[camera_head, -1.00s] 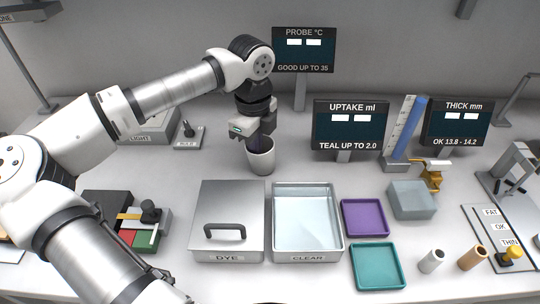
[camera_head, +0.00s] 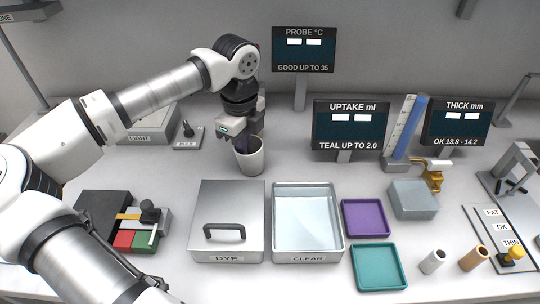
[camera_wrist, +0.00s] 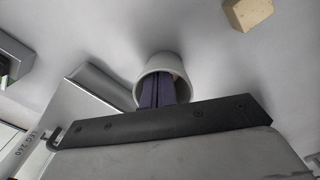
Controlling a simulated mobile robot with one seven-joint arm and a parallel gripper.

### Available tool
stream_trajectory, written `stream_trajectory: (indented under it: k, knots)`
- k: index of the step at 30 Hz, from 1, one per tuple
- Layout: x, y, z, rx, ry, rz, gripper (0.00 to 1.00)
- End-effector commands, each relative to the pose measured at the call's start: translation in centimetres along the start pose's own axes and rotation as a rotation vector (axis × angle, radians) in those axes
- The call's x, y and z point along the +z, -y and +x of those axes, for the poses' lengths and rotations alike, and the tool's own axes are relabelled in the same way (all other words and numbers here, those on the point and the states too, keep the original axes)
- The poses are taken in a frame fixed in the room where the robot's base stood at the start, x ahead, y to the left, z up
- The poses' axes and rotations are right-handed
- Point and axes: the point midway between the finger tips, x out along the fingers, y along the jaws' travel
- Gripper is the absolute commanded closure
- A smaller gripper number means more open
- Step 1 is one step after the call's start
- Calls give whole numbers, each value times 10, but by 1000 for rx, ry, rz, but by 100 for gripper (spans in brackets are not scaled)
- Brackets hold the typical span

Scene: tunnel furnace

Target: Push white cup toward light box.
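The white cup (camera_head: 252,162) stands upright on the bench behind the lidded DYE box. The light box (camera_head: 148,128), a low grey box labelled LIGHT, is further left, partly behind my arm. The fingertips are hidden in the cup.
A small block with a black knob (camera_head: 188,136) stands between the cup and the light box. The DYE box (camera_head: 228,205) and CLEAR tray (camera_head: 307,258) are in front. The UPTAKE display (camera_head: 350,125) is to the right. A tan block (camera_wrist: 248,12) shows in the wrist view.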

Motion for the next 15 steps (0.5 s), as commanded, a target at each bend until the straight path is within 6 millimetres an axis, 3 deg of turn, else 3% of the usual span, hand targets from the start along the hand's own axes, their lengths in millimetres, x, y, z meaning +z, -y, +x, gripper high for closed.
stream_trajectory:
  k: [15]
  knots:
    - [12,-6,0,0,0,-2,100]
